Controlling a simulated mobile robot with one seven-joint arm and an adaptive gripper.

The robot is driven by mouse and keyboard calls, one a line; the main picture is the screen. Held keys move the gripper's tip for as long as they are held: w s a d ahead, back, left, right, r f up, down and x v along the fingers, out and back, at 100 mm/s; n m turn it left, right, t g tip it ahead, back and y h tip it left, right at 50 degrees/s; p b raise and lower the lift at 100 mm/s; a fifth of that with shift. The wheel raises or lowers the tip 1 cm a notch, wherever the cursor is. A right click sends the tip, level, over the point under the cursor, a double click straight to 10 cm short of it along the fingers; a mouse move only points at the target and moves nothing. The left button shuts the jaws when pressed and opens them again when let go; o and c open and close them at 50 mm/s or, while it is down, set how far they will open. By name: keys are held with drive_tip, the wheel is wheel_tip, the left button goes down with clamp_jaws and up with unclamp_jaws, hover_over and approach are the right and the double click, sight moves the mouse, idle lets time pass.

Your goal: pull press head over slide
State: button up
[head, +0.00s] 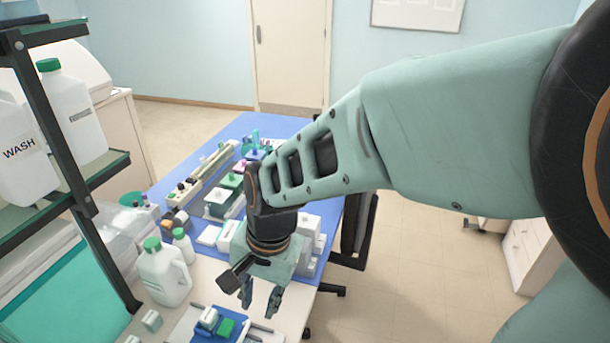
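My gripper (260,298) hangs at the lower middle, pointing down, with its two fingers apart and nothing visible between them. Below and left of it, a tray (184,332) at the bottom edge holds a blue piece with a small white block (208,318) and a green block (227,327) on it. The tray is partly cut off by the picture edge. I cannot tell which of these pieces is the press head. No glass slide can be made out at this size.
A blue-topped bench (272,127) carries several staining containers behind my gripper. A white jug with a green cap (163,272) stands left of the gripper. A dark-framed shelf (82,184) with large white jugs is at the left. Open floor (420,270) lies right.

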drive_tip(key=shift+a+r, duration=0.1)
drive_tip(key=shift+r, duration=0.25)
wheel_tip(320, 180, up, 8)
drive_tip(key=d, duration=0.1)
drive_tip(key=shift+s+d+f, duration=0.25)
